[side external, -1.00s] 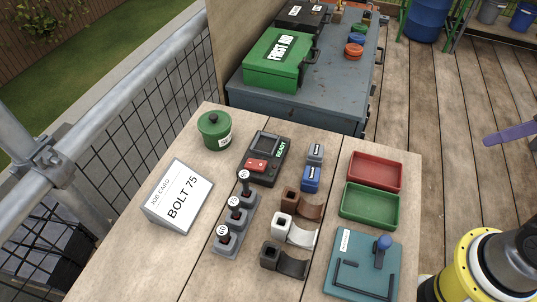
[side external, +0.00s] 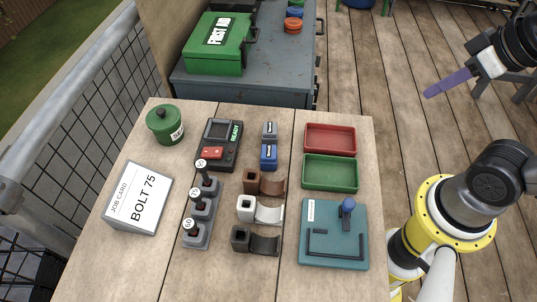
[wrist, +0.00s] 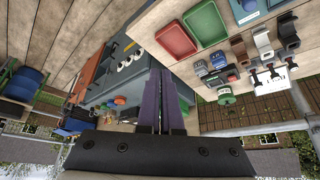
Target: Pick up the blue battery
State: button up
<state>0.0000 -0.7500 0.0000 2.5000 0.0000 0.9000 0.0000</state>
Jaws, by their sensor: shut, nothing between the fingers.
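The blue battery (side external: 268,157) stands on the wooden table, just in front of a grey battery (side external: 269,131) and right of the dark device with the READY screen (side external: 219,143). In the wrist view the blue battery (wrist: 219,62) looks small and far off. My gripper (side external: 428,94) has purple fingers and hangs in the air at the upper right, well away from the table and both batteries. In the wrist view its fingers (wrist: 162,95) are together with nothing between them.
A red tray (side external: 330,139), a green tray (side external: 330,173) and a teal fixture board (side external: 317,252) lie right of the batteries. Brown, white and black clips (side external: 262,212) sit in front. Three numbered sockets (side external: 202,207), a green pot (side external: 166,126) and a job card (side external: 137,197) stand left.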

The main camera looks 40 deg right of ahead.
jog(key=o, duration=1)
jog(key=shift+o, duration=0.2)
jog(key=w+a+r+n, duration=0.25)
jog(key=w+r, duration=0.25)
jog(key=w, duration=0.3)
jog(key=n+g, duration=0.6)
jog(key=n, duration=0.2)
send_over(269, 151)
notch_tip(269, 151, down, 15)
jog(key=shift+m, duration=0.25)
jog(key=f, duration=0.7)
jog(key=shift+s+a+f, duration=0.1)
jog(key=shift+a+f, duration=0.1)
jog(key=shift+f, duration=0.05)
jog(key=shift+d+f, duration=0.15)
jog(key=shift+f, duration=2.75)
